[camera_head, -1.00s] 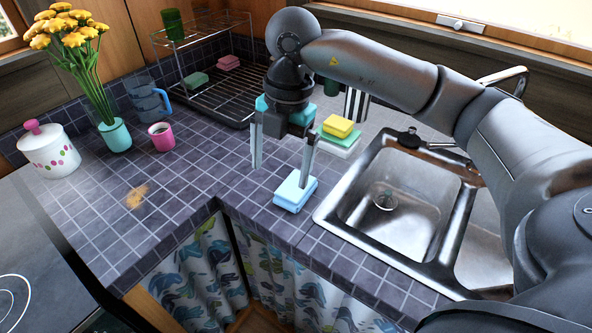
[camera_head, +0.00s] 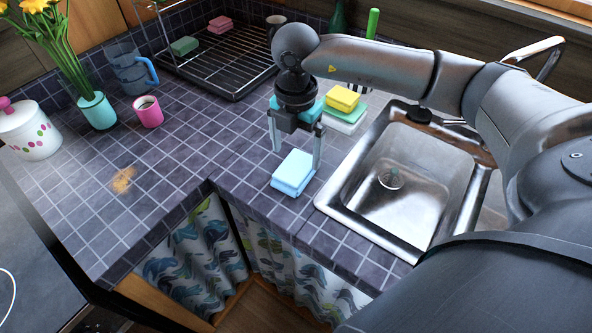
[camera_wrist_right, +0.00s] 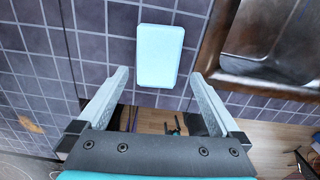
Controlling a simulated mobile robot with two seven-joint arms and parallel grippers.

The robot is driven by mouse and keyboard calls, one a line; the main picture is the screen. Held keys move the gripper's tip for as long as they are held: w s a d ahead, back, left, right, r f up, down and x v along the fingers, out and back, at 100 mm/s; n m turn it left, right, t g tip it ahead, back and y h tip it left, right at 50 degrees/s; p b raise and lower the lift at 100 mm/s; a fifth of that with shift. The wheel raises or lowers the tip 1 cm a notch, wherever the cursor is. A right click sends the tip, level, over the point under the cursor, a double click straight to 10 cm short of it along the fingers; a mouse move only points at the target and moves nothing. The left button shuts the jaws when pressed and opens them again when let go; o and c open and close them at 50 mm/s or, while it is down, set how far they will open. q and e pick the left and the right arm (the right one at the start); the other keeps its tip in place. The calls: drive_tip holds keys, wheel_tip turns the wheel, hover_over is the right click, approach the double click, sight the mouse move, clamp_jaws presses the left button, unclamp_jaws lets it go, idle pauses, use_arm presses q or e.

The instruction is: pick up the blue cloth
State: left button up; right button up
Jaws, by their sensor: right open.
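The blue cloth (camera_head: 293,172) is a light blue folded block lying on the tiled counter (camera_head: 185,165), left of the sink. It also shows whole in the right wrist view (camera_wrist_right: 160,55), ahead of and roughly centred between the fingers. My right gripper (camera_head: 297,158) is open and empty, just over the far side of the cloth. One finger is to the cloth's left and the other is by its right edge. In the right wrist view my right gripper (camera_wrist_right: 160,77) shows both fingers apart with nothing between them. My left gripper is not in view.
A steel sink (camera_head: 405,185) is right of the cloth. Yellow (camera_head: 342,98) and green (camera_head: 345,117) sponges are behind my right gripper. A wire rack (camera_head: 215,65), pink cup (camera_head: 148,111), blue mug (camera_head: 132,70) and white jar (camera_head: 30,135) stand farther left.

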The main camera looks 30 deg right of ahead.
sight(296, 167)
wheel_tip(296, 167, down, 4)
drive_tip(key=shift+w+d, duration=0.1)
drive_tip(key=shift+w, duration=0.05)
drive_tip(key=shift+f, duration=0.5)
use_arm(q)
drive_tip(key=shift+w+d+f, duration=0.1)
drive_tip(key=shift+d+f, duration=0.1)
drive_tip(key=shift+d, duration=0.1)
use_arm(e)
drive_tip(key=shift+c, duration=0.4)
drive_tip(key=c, duration=1)
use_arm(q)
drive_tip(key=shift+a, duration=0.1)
use_arm(e)
drive_tip(key=shift+c, duration=0.2)
drive_tip(key=shift+r, duration=0.1)
use_arm(q)
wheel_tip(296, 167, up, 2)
drive_tip(key=shift+p, duration=0.8)
use_arm(e)
wheel_tip(296, 167, up, 20)
